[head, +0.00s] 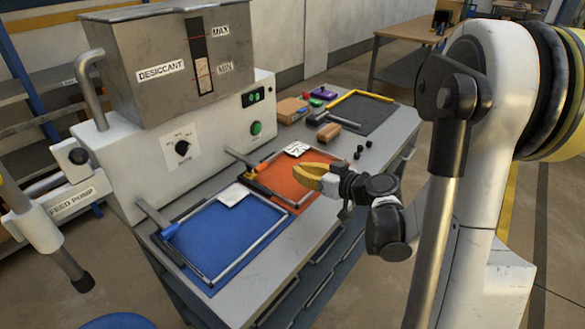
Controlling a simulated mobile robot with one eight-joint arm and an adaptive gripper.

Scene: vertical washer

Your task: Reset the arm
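My gripper (312,177), with yellow fingers and a dark wrist, is in the middle of the head view. It hangs over the orange mat (284,201) on the workbench, pointing left. Its two fingers seem to lie a little apart at the tips, and I see nothing held between them. The forearm behind it reaches in from the right, with the dark wrist joint (388,225) just beyond the bench's front edge.
A desiccant machine (177,68) stands at the back left of the bench. A blue mat (213,240) lies left of the orange one, a dark mat (364,113) at the far right. Small boxes (290,108) and black knobs (359,152) lie between. Open floor lies in front.

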